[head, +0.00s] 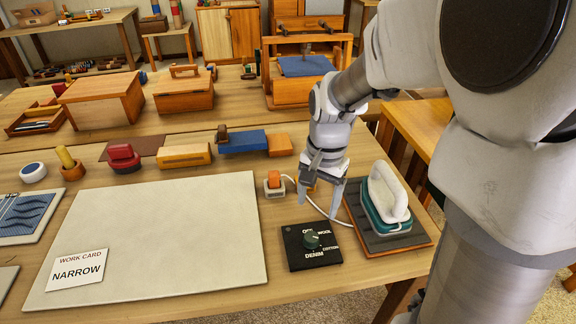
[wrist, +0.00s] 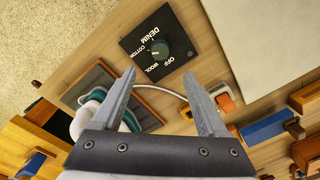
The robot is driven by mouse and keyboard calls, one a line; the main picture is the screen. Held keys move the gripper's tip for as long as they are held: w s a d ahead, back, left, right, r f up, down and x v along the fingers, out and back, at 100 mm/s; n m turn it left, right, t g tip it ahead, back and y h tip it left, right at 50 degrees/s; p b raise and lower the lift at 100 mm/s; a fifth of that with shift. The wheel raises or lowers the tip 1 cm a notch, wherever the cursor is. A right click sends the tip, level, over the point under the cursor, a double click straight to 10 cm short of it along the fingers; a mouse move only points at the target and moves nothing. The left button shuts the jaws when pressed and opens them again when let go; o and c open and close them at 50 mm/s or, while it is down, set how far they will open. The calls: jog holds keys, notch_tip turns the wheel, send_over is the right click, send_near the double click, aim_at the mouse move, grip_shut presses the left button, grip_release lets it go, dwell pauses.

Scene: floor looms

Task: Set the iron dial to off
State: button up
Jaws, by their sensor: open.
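The iron dial is a dark green round knob (head: 311,240) on a black plate (head: 296,260) lettered OFF, WOOL, COTTON and DENIM. The plate lies on the table, right of the pale board. The knob also shows in the wrist view (wrist: 159,50), beyond my fingertips; I cannot tell which word it points at. The iron (head: 388,200), teal with a white handle, rests on a dark pad to the right of the dial. My gripper (head: 318,205) is open and empty, pointing down above and just behind the dial plate. In the wrist view its two fingers (wrist: 159,76) are spread apart.
A white cord runs from the iron to a small orange-and-white switch block (head: 273,184) left of my gripper. A large pale board (head: 160,240) with a work card (head: 78,270) reading NARROW fills the table's left. Several wooden blocks stand behind it.

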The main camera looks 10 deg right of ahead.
aim_at(312, 236)
jog(key=f+b, duration=0.1)
jog(key=f, duration=0.4)
jog(key=f+b, duration=0.1)
jog(key=f, duration=0.5)
jog(key=shift+w+a+f+b, duration=0.15)
jog(key=shift+a+b, duration=0.05)
jog(key=shift+b, duration=0.15)
grip_shut()
